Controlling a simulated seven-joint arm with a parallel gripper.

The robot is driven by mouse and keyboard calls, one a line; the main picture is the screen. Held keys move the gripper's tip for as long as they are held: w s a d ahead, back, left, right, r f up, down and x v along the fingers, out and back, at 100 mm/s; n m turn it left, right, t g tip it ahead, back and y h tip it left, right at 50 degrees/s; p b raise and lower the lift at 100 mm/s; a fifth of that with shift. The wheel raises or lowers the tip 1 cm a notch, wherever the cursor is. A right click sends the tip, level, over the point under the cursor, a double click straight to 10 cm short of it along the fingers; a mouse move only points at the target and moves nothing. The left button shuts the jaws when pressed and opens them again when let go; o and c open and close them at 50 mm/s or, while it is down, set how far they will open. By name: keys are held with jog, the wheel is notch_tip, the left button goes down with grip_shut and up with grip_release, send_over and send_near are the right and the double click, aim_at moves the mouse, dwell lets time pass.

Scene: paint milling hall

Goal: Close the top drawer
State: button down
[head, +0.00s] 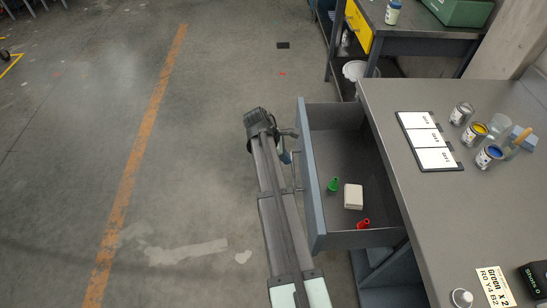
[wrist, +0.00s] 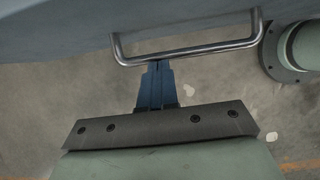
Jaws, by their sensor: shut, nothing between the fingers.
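The top drawer (head: 313,185) is grey and stands pulled out to the left of the workbench in the head view. It holds a small green item (head: 333,184), a white block (head: 353,196) and a red item (head: 363,223). Its metal bar handle (head: 297,170) is on the outer front; the handle also shows in the wrist view (wrist: 190,52). My gripper (wrist: 157,65) is shut and empty, with its blue fingertips at the handle bar. I cannot tell whether they touch it. In the head view my gripper (head: 286,157) is partly hidden by my arm.
The bench top (head: 400,215) carries a board with white cards (head: 430,142), paint cans (head: 473,133) and a printed sign (head: 494,287). A second bench with a yellow drawer (head: 358,25) stands behind.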

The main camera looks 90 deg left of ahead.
jog(key=w, duration=2.6)
jog(key=shift+w, duration=0.1)
jog(key=s+r, duration=0.8)
jog(key=shift+s, duration=0.35)
jog(key=shift+r, duration=0.1)
